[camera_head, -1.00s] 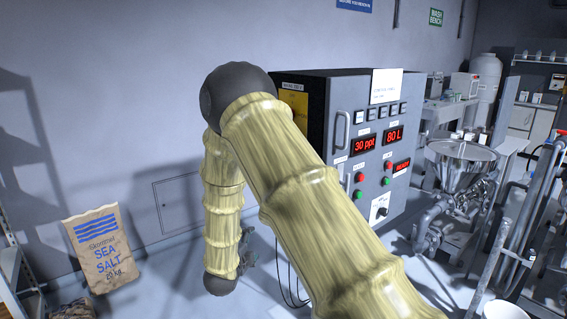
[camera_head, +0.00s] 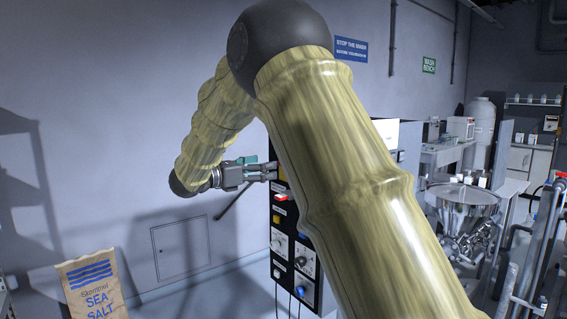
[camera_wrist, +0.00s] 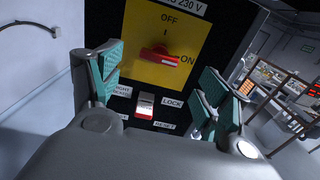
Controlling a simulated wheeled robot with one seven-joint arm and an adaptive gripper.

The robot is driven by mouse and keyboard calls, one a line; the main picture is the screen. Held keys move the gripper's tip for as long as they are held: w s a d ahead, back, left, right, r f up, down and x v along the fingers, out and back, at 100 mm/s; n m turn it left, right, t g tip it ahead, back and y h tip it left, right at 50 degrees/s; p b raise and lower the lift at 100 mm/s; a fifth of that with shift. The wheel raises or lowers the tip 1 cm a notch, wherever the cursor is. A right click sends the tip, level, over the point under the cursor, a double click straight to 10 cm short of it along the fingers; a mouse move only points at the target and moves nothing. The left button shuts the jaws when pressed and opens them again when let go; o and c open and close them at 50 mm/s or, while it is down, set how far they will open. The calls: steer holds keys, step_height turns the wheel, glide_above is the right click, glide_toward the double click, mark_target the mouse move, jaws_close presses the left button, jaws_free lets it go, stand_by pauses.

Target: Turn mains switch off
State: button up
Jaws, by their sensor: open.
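The mains switch is a red rotary handle (camera_wrist: 158,57) on a yellow plate (camera_wrist: 135,35) marked OFF at the top and ON at the right. The handle lies roughly sideways, its end towards ON. My gripper (camera_wrist: 162,72) is open and empty, its teal-padded fingers apart to the left and right of the handle in the wrist view. The fingertips appear short of the plate; contact cannot be seen. In the head view my gripper (camera_head: 272,171) points right at the side of the panel, and my arm hides most of the switch.
Below the yellow plate is a red and white rocker (camera_wrist: 145,105) with labels around it. The panel's black side (camera_head: 283,215) carries more knobs and buttons lower down. A sea salt sack (camera_head: 92,287) stands at the lower left. A metal hopper (camera_head: 462,205) stands at the right.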

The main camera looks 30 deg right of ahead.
steer(key=d+p, duration=0.1)
steer(key=d, duration=0.1)
steer(key=d+p, duration=0.1)
steer(key=d, duration=0.2)
steer(key=d+p, duration=0.1)
steer(key=d, duration=0.2)
steer(key=shift+w+d, duration=0.25)
steer(key=shift+w, duration=0.1)
steer(key=c, duration=1)
